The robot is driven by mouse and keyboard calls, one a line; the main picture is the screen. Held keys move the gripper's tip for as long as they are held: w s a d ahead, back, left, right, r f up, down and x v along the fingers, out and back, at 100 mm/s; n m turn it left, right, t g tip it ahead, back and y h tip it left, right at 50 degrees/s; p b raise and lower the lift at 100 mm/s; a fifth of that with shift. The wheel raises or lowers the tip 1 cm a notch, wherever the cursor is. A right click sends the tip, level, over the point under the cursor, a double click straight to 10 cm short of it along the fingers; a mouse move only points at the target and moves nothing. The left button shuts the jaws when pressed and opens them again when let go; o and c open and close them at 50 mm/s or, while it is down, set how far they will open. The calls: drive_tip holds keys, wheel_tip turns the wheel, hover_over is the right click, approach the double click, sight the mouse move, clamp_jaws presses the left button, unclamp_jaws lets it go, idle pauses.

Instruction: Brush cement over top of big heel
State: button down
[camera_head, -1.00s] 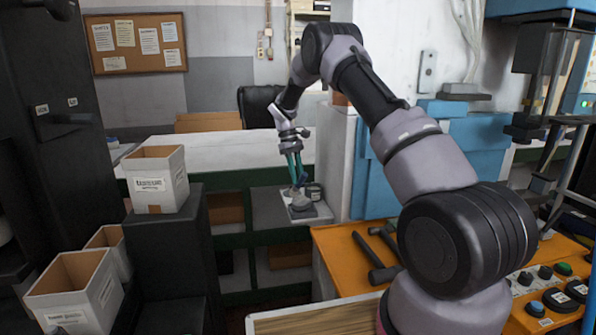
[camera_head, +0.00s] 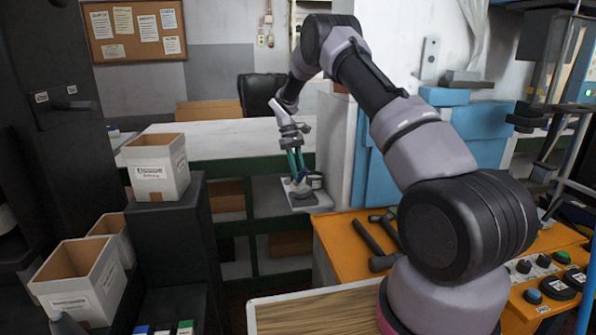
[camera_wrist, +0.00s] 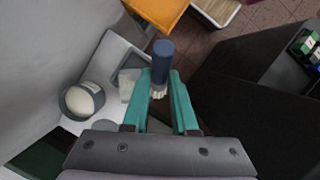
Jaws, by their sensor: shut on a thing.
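My gripper (camera_head: 296,168) has teal fingers, which also show in the wrist view (camera_wrist: 161,100). It points down over a small grey tray (camera_head: 321,206) on a low shelf. Its fingers are shut on a brush (camera_wrist: 162,62) with a dark blue handle and pale bristles between the fingertips. A round dark pot (camera_wrist: 69,107) with whitish content stands left of the fingers in the wrist view; it also shows right of the fingertips in the head view (camera_head: 316,181). A small dark grey piece (camera_head: 303,198) lies below the fingertips. I cannot tell whether it is the big heel.
An orange bench (camera_head: 345,232) with hammers (camera_head: 369,238) stands right of the tray. A white counter (camera_head: 215,139) lies behind. Open boxes (camera_head: 157,168) stand on dark stands at left. A wood-topped surface (camera_head: 325,310) is in front.

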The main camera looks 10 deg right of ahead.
drive_tip(key=shift+f, duration=0.5)
